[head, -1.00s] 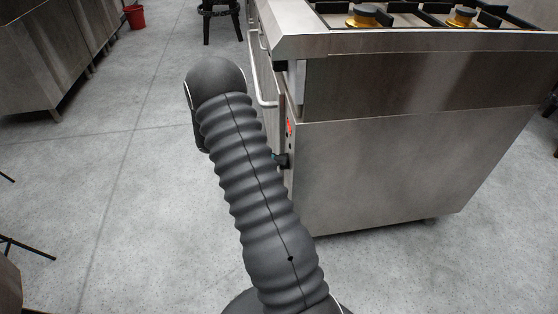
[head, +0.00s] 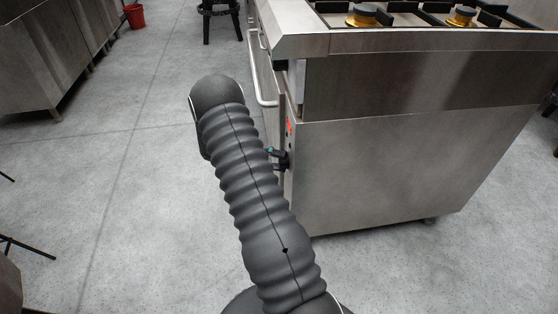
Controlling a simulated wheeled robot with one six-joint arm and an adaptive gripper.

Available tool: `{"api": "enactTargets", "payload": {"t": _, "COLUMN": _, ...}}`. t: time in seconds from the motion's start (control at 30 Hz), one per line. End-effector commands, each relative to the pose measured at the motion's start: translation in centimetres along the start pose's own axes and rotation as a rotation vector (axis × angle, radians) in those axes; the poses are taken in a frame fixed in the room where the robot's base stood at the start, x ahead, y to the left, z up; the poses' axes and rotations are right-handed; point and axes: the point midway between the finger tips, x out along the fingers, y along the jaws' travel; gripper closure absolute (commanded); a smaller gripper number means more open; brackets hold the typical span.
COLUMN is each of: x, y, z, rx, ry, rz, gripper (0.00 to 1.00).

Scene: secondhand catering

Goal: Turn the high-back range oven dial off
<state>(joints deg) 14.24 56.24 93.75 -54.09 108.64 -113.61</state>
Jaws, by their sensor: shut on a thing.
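The range (head: 380,170) is a stainless steel unit seen from its side, with its front face turned left and seen at a steep angle. The oven dial (head: 285,161) is a small dark knob low on that front face, below a red light or mark. My gripper (head: 277,155) shows only as a small dark piece with a teal spot, just right of my arm. It is shut on the dial. Most of the gripper is hidden behind my arm, and the dial's pointer and markings cannot be read.
A long handle (head: 257,75) runs along the range front above the dial. Burners with brass caps (head: 368,17) sit on top. Steel cabinets (head: 40,60), a red bucket (head: 135,16) and a black stool (head: 220,20) stand farther off.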

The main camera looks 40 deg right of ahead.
Motion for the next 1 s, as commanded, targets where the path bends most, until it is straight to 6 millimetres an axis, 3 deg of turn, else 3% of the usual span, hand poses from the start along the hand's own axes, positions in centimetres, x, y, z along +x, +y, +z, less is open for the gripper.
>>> {"api": "enactTargets", "payload": {"t": 0.5, "x": 0.12, "y": 0.14, "z": 0.01, "rx": -0.022, "ry": 0.001, "rz": -0.007, "gripper": 0.87}}
{"api": "enactTargets", "payload": {"t": 0.53, "x": 0.12, "y": 0.14, "z": 0.02, "rx": -0.022, "ry": 0.001, "rz": -0.007, "gripper": 0.49}}
{"api": "enactTargets", "payload": {"t": 0.63, "x": 0.09, "y": 0.12, "z": 0.02, "rx": -0.021, "ry": 0.0, "rz": -0.007, "gripper": 0.27}}
{"api": "enactTargets", "payload": {"t": 1.0, "x": -0.44, "y": 0.07, "z": 0.0, "rx": -0.019, "ry": -0.004, "rz": -0.007, "gripper": 0.27}}
